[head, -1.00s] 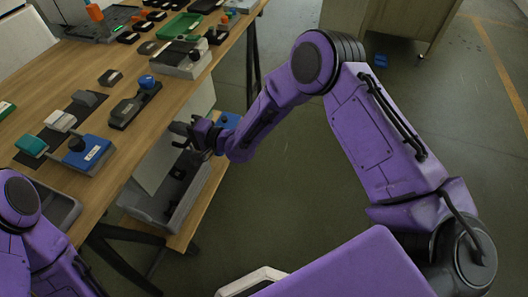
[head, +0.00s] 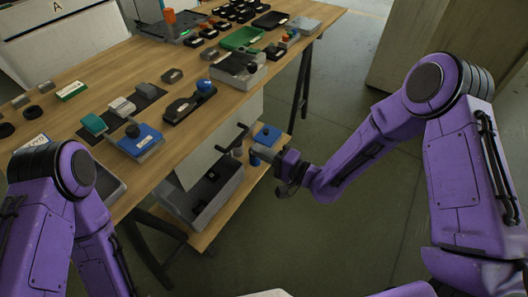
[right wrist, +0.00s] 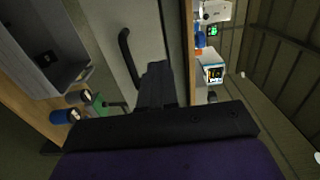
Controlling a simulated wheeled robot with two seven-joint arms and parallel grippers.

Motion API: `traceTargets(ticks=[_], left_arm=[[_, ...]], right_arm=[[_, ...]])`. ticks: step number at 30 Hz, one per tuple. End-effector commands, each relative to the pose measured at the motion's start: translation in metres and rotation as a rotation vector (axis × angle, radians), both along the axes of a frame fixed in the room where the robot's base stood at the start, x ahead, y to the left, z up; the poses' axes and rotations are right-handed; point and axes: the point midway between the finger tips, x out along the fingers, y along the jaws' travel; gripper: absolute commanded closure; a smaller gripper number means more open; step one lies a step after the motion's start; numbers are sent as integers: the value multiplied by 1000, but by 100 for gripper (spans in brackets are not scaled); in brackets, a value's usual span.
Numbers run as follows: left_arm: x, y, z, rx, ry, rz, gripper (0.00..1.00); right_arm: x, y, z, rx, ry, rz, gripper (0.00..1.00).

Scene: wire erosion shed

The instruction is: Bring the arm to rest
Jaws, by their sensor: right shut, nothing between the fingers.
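My right arm comes in from the right in the head view. Its gripper (head: 258,153) is beside the bench, below the level of the top, and points left toward a pale panel with a dark bar handle (head: 232,138). In the right wrist view the fingers (right wrist: 156,85) are together and hold nothing. The handle (right wrist: 126,52) shows just left of them, apart from the fingers. My left arm (head: 45,215) is folded at the lower left. Its gripper is out of view.
The wooden bench (head: 95,75) carries a blue fixture (head: 137,140), a green tray (head: 242,38) and several dark parts. A cabinet (head: 418,45) stands at the back right. Floor between is open.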

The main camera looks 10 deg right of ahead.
Motion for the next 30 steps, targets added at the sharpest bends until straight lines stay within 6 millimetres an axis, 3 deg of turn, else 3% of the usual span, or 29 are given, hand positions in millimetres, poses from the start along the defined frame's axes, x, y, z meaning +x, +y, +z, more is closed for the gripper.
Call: traceTargets(ticks=[8,11,14,17,18,21,24,27,30], left_arm=[[0,0,0,0,0,0,58],[0,0,0,0,0,0,58],[0,0,2,0,0,0,58],[0,0,21,-1,1,0,58],[0,0,29,0,0,0,58],[0,0,48,0,0,0,58],[0,0,64,0,0,0,58],[0,0,78,0,0,0,58],[0,0,89,0,0,0,58]], right_arm=[[-4,-3,0,-3,-3,2,100],[-2,-6,-4,-89,-61,-15,100],[-4,-33,-36,-335,-52,-162,100],[-48,-78,-88,-686,113,-266,100],[-74,-97,-106,-819,195,-280,100],[-147,-143,-135,-1100,405,-269,100],[-217,-181,-141,-1303,593,-233,100],[-268,-206,-134,-1409,729,-217,100],[-297,-215,-127,-1458,779,-181,100]])
